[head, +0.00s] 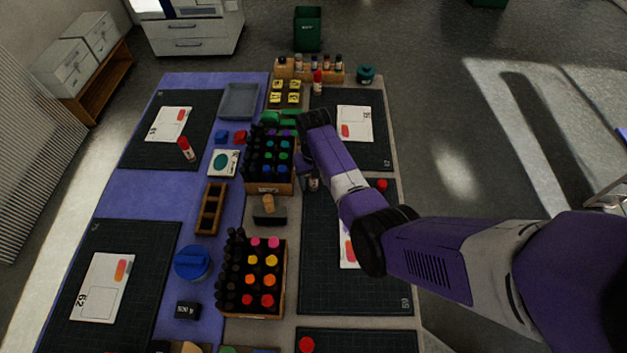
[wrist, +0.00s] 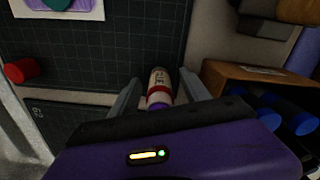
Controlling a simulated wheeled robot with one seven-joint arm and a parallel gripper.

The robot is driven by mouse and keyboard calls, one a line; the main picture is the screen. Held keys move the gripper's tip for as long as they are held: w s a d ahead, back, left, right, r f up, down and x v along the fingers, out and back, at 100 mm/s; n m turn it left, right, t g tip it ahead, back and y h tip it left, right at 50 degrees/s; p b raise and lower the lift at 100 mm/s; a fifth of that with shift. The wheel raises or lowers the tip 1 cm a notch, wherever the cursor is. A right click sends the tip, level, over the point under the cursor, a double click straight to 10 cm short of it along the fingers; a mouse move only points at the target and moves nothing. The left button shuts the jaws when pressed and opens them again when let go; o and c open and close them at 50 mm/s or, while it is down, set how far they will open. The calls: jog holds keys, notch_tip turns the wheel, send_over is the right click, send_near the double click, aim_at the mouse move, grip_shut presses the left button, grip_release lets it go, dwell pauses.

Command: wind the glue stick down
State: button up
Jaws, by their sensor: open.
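A glue stick (wrist: 159,82) with a white body, a red band and a purple end shows in the wrist view between the two fingers of my gripper (wrist: 158,90). The fingers are open, one on each side of it, and I cannot tell whether either touches it. In the head view the glue stick (head: 313,184) is small and partly hidden beside my gripper (head: 306,172), at the left edge of the dark mat. A loose red cap (wrist: 20,70) lies left of it on the mat; it also shows in the head view (head: 382,185).
A wooden crate of dark bottles with blue and green caps (head: 268,188) stands close left of my gripper; its edge (wrist: 258,73) is near the right finger in the wrist view. Another crate (head: 282,292) stands nearer. The dark mat (head: 325,285) has bare room.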

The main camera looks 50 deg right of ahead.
jog(key=m, duration=0.6)
jog(key=shift+m, duration=0.4)
jog(key=m, duration=0.4)
jog(key=shift+s, duration=0.1)
jog(key=m, duration=0.3)
jog(key=shift+m, duration=0.4)
grip_shut()
